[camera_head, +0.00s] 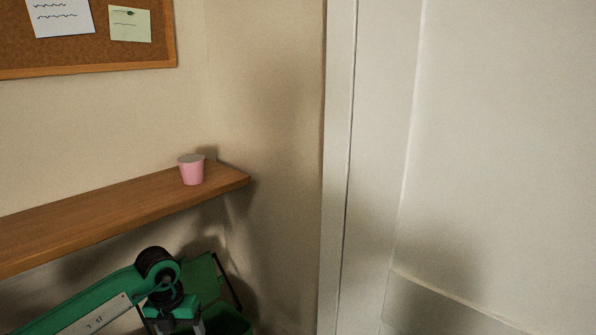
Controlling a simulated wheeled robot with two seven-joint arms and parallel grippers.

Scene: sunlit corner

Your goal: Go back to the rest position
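My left arm comes in from the lower left, green with black joints. My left gripper (176,326) is at the bottom edge, below the wooden shelf, pointing down. Its fingertips are cut off by the frame, so I cannot tell if it is open or shut. My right gripper is not in view. A pink cup (192,171) stands upright near the right end of the shelf (110,208), above and apart from my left gripper.
A green container (229,321) with a raised lid-like panel stands behind my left gripper, partly hidden. The shelf edge is above my arm. A corkboard (85,50) with notes hangs on the wall. A white door (490,130) fills the right.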

